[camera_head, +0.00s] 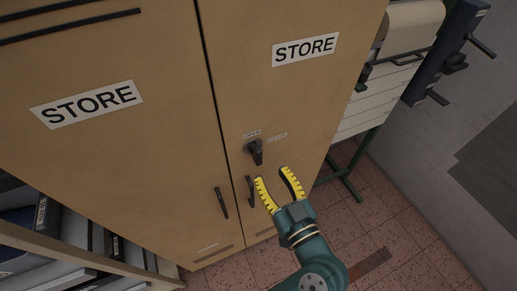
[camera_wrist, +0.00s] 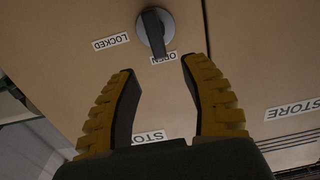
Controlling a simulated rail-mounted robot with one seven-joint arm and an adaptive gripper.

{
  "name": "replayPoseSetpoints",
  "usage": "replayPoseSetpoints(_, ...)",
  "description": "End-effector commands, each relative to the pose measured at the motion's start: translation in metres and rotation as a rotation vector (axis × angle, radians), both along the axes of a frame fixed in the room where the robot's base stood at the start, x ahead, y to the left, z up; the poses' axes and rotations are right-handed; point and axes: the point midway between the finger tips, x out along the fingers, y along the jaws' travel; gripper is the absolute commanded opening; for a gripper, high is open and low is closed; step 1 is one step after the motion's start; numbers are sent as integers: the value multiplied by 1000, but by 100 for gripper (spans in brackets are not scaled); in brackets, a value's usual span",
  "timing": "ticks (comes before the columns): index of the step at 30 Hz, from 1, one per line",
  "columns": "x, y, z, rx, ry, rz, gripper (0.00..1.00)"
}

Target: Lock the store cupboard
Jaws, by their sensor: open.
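The store cupboard (camera_head: 120,165) is tan with two doors that look closed, each with a STORE label. A dark turn knob (camera_head: 255,150) sits on the right door; it also shows at the top of the wrist view (camera_wrist: 154,32). Its black lever lines up with the OPEN label (camera_wrist: 164,58) in the wrist view. The LOCKED label (camera_wrist: 110,42) is off to one side. My gripper (camera_head: 275,173) has its yellow fingers spread, empty, just below and right of the knob in the head view. In the wrist view the knob lies beyond the fingertips, apart from them.
Two dark door handles (camera_head: 221,203) flank the door seam below the knob. A shelf of binders (camera_head: 85,240) stands at lower left. A green-legged rack (camera_head: 375,105) with a paper roll stands right of the cupboard. Tiled floor lies below.

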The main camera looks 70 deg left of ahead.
Motion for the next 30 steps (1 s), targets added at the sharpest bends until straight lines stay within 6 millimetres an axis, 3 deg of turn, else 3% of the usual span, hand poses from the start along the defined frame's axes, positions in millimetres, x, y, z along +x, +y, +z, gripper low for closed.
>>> replayPoseSetpoints(3,-4,31,2,-1,0,7,46)
replayPoseSetpoints(9,-7,70,1,-1,1,4,46)
replayPoseSetpoints(14,-7,83,0,0,-1,0,46)
replayPoseSetpoints(22,-7,84,-1,-1,-1,-1,47)
replayPoseSetpoints(27,-7,84,0,-1,0,-1,15)
replayPoseSetpoints(30,-7,84,0,-1,0,-1,0)
